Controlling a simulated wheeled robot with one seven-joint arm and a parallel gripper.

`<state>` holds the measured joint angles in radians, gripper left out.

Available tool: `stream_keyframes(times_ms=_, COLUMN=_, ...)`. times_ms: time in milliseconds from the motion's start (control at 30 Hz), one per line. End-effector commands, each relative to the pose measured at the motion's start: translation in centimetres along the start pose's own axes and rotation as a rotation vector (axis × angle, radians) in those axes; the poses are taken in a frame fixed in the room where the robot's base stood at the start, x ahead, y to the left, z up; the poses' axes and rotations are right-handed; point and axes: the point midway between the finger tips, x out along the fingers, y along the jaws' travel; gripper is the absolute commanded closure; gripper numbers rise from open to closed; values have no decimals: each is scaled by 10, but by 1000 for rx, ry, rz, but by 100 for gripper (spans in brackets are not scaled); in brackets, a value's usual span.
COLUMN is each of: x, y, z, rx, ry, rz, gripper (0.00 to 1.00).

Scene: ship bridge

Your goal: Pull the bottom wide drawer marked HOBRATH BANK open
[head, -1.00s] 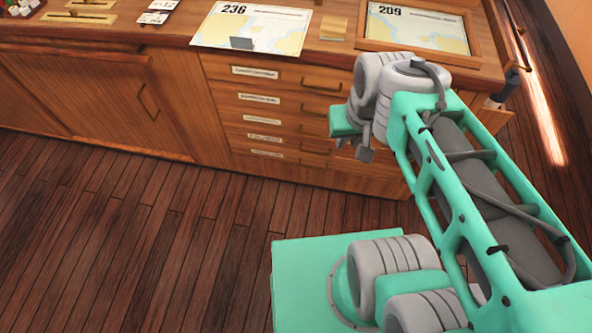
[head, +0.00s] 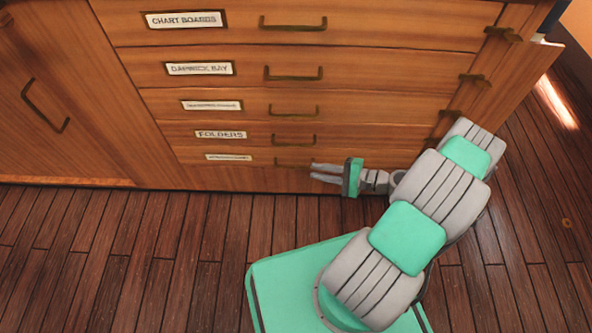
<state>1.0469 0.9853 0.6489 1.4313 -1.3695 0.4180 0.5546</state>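The bottom wide drawer (head: 250,178) is a low wooden front at the foot of the cabinet, and it sits shut, flush with the drawers above. Its small white label (head: 228,157) is too small to read. Its dark bar handle (head: 291,162) is right of the label. My gripper (head: 313,172) is low at the right end of this handle, pointing left, with its two grey fingers apart and nothing seen between them. I cannot tell whether a fingertip touches the handle.
Above are shut drawers, among them CHART BOARDS (head: 300,30), DAPWICK BAY (head: 300,70) and FOLDERS (head: 255,133). A cupboard door (head: 75,90) with a handle is at left. Dark hinges (head: 475,79) line the cabinet's right side. The plank floor (head: 150,240) in front is clear.

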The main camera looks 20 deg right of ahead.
Motion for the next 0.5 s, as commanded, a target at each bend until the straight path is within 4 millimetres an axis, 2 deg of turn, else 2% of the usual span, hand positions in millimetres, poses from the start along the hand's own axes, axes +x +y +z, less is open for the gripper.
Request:
stream_keyframes(times_ms=300, x=57, y=1, z=1, rx=-3, ry=-4, rz=5, gripper=81)
stream_keyframes(times_ms=500, x=73, y=-1, z=1, rx=-2, ry=-1, rz=3, gripper=81)
